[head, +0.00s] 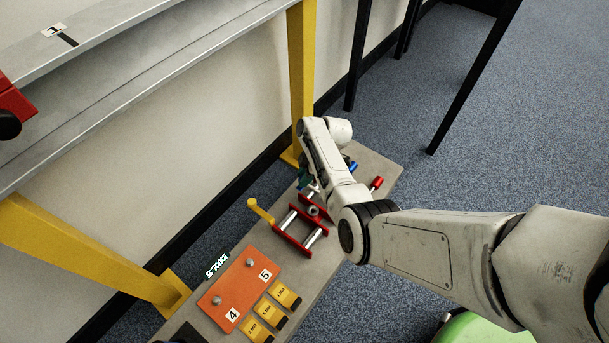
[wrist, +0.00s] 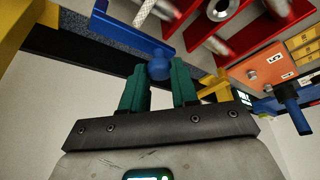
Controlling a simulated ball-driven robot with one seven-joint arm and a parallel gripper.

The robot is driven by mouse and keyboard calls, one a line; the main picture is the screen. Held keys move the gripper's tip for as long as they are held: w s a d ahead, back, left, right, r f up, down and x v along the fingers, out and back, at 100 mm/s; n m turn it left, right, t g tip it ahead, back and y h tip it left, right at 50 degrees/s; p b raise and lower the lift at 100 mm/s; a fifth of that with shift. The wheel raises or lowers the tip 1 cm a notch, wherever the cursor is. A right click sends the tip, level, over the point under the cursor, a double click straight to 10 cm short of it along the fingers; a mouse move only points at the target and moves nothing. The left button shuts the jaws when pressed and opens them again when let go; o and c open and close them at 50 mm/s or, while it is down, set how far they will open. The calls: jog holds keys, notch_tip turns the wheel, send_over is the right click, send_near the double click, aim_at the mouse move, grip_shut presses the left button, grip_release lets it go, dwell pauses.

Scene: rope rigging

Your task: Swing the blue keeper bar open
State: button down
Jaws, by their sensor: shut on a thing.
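The blue keeper bar (wrist: 122,30) crosses the top left of the wrist view and has a round blue knob (wrist: 159,66) at its near end. My gripper (wrist: 159,76) is shut on this knob, with one teal finger on each side. In the head view my gripper (head: 304,182) is at the far part of the grey bench, and my wrist and arm hide most of the bar there. A pale rope (wrist: 145,10) passes beside the bar. The red frame (head: 306,233) with metal rollers stands close by.
A yellow lever (head: 261,211) rises beside the red frame. An orange panel (head: 240,286) marked 4 and 5 lies nearer on the bench, with yellow tags (head: 270,316). A red-capped post (head: 377,183) stands right of my wrist. A yellow upright (head: 301,75) is behind my gripper.

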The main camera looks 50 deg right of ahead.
jog(key=shift+w, duration=0.1)
dwell(0.3)
jog(key=shift+w+m+t+h, duration=0.3)
jog(key=shift+w+m, duration=0.2)
jog(key=shift+m, duration=0.6)
jog(key=w+d+m+h+b, duration=0.4)
jog(key=w+d+m+h, duration=0.1)
jog(key=m, duration=1.1)
jog(key=shift+w+d+h, duration=0.3)
jog(key=shift+w+d, duration=0.25)
jog(key=shift+w, duration=0.1)
jog(key=c, duration=0.9)
grip_release()
jog(key=shift+o, duration=0.2)
